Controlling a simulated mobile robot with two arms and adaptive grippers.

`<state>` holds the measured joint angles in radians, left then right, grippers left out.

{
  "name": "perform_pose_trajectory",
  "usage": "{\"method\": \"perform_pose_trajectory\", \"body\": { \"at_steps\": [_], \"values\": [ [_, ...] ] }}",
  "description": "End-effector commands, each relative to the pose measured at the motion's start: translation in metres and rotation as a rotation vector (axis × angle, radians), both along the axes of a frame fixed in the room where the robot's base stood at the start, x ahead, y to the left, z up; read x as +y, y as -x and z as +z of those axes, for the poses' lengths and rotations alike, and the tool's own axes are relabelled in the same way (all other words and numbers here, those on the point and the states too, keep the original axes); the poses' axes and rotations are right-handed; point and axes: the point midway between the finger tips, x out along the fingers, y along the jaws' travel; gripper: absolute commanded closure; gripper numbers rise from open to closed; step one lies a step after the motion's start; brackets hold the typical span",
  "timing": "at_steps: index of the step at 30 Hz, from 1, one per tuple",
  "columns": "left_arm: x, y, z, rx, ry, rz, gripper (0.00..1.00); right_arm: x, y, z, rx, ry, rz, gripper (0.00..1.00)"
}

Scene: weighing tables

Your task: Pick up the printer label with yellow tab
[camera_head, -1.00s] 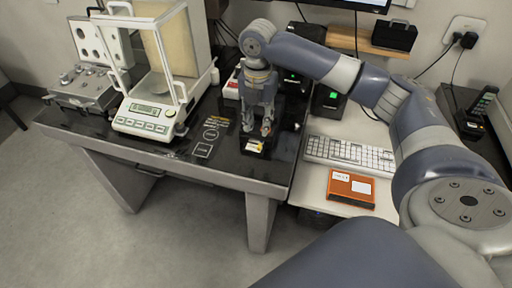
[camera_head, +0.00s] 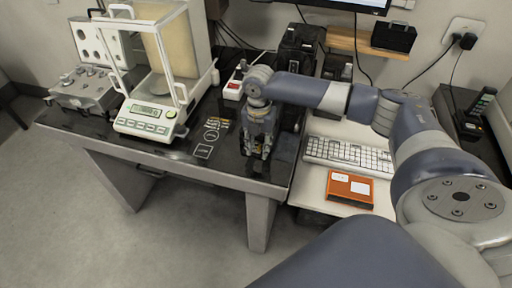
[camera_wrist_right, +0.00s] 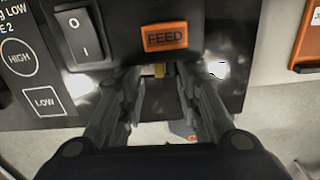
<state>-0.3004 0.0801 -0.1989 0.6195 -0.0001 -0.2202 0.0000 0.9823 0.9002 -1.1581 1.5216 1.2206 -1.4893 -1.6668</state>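My right gripper (camera_head: 257,152) points down over the front part of the dark table. In the right wrist view its two fingers (camera_wrist_right: 160,78) are apart, one on each side of a small yellow tab (camera_wrist_right: 159,70). The tab shows just below a black panel (camera_wrist_right: 120,35) that bears a rocker switch and an orange FEED button (camera_wrist_right: 166,37). The rest of the label cannot be made out, and in the head view the gripper hides it. Whether a finger touches the tab cannot be told. My left gripper is not in view.
A balance with a glass shield (camera_head: 150,115) stands left on the dark table (camera_head: 180,160). A white keyboard (camera_head: 348,155) and an orange box (camera_head: 349,188) lie on the lighter table at right. A red-and-white device (camera_head: 234,88) and black devices stand behind the gripper.

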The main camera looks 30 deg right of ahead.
Motion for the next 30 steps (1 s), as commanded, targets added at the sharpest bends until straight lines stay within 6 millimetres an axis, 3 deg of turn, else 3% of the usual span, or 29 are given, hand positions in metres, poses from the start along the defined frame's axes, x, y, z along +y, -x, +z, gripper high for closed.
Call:
{"method": "perform_pose_trajectory", "body": {
  "at_steps": [5, 11, 23, 30],
  "values": [
    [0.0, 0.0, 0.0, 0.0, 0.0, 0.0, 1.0, 0.0, 0.0, 0.0, 0.0, 0.0, 0.0, 0.68],
    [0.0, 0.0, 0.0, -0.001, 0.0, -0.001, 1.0, 0.0, 0.0, 0.0, 0.0, 0.0, 0.0, 1.0],
    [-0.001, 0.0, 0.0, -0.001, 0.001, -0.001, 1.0, 0.0, 0.0, 0.001, -0.001, -0.001, 0.0, 1.0],
    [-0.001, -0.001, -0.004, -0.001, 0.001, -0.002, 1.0, 0.0, -0.001, 0.018, -0.003, -0.001, -0.001, 1.0]
  ]
}}
